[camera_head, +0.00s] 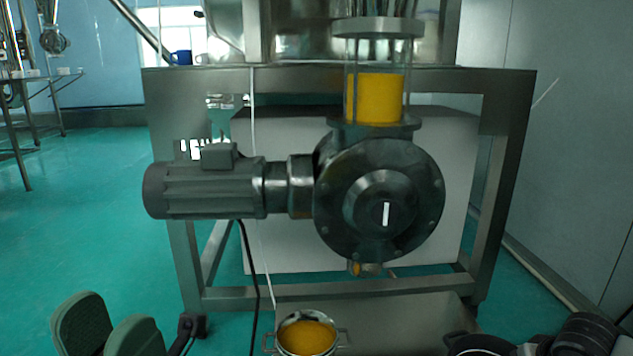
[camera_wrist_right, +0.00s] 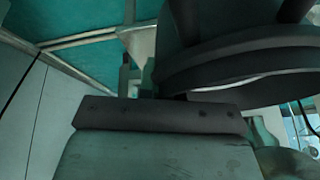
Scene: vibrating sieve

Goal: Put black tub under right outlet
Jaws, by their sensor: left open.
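The black tub (camera_head: 478,345) shows only by its rim at the bottom edge of the head view, right of centre. In the right wrist view a large dark rounded body with a rim, likely the tub (camera_wrist_right: 245,70), fills the upper right. A greenish pad of my right gripper (camera_wrist_right: 155,150) is close to it; whether the jaws grip it is hidden. A small outlet (camera_head: 365,268) with yellow material shows below the round valve housing. My left gripper (camera_head: 108,325) is open and empty at the lower left, left of a metal pot.
The metal pot (camera_head: 306,338) with two handles holds yellow powder, before a grey trough-like surface (camera_head: 400,318). A steel frame (camera_head: 340,298) carries the motor (camera_head: 205,188) and valve housing (camera_head: 380,205). A dark cable hangs beneath the motor. Green floor is clear at left.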

